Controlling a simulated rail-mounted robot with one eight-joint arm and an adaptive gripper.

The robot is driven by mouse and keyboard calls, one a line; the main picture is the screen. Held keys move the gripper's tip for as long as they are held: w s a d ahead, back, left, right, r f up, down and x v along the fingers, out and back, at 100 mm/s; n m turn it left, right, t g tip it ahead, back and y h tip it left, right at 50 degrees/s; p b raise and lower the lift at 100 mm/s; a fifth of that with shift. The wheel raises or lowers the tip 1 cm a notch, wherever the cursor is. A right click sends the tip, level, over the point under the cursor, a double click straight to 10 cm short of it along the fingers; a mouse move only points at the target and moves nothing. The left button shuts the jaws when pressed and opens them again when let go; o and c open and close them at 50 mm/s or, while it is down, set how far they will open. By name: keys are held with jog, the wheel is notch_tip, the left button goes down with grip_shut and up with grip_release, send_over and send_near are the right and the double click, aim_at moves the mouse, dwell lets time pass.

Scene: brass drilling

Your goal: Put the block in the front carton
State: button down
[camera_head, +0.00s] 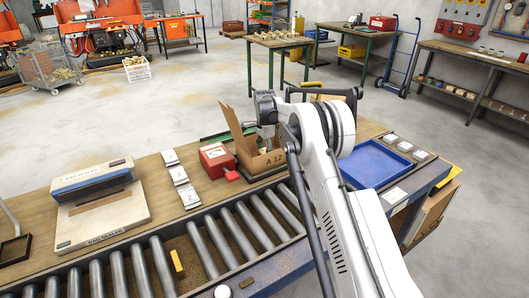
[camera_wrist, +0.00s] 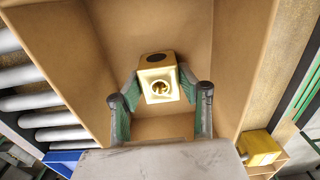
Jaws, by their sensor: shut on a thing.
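The brass block (camera_wrist: 158,82) has a round bore and a dark oval mark. In the wrist view it sits between the green-padded fingers of my gripper (camera_wrist: 160,103), which is shut on it. Around them are the brown inner walls of an open carton (camera_wrist: 55,50). In the head view my gripper (camera_head: 268,132) points down into the carton marked A 12 (camera_head: 268,163), whose flap stands up at the left. The carton hides the block there. I cannot tell whether the block touches the carton floor.
A second yellow block (camera_wrist: 260,148) lies outside the carton in the wrist view. In the head view a red box (camera_head: 215,160) stands left of the carton and a blue tray (camera_head: 374,163) lies to the right. The roller conveyor (camera_head: 215,240) runs along the front.

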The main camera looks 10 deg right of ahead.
jog(key=shift+f, duration=0.1)
jog(key=c, duration=1.2)
grip_release()
jog(key=shift+o, duration=0.2)
